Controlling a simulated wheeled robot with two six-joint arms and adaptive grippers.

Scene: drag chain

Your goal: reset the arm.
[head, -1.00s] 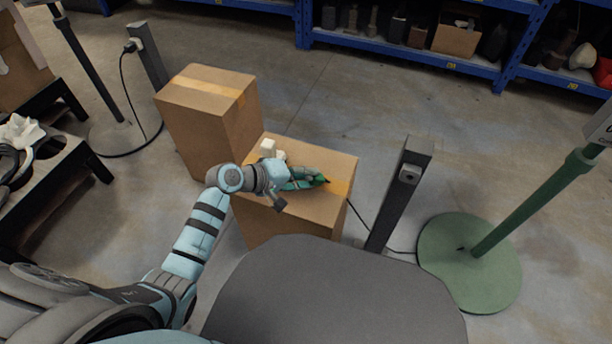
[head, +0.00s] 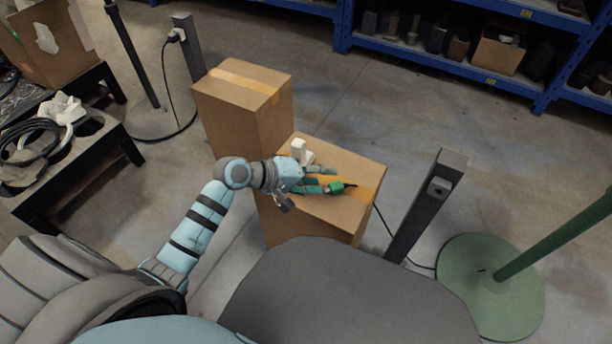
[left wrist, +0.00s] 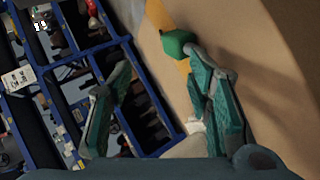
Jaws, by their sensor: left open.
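My left gripper (head: 322,178) is over the top of the nearer cardboard box (head: 345,155), its teal fingers pointing right. Its fingers are spread, with nothing between them, in the left wrist view (left wrist: 165,85). A small green piece with a dark tip (head: 337,188) is on the box top, just beyond the lower finger. In the left wrist view the green piece (left wrist: 177,42) is by the right fingertip, outside the gap. I cannot tell whether they touch. My right gripper is not in view.
A white piece (head: 300,152) stands on the box behind my gripper. A taller box (head: 235,120) is behind left. A dark post (head: 428,205) with a cable and a green round stand base (head: 490,285) are at right. Blue shelving (head: 440,65) is at the back.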

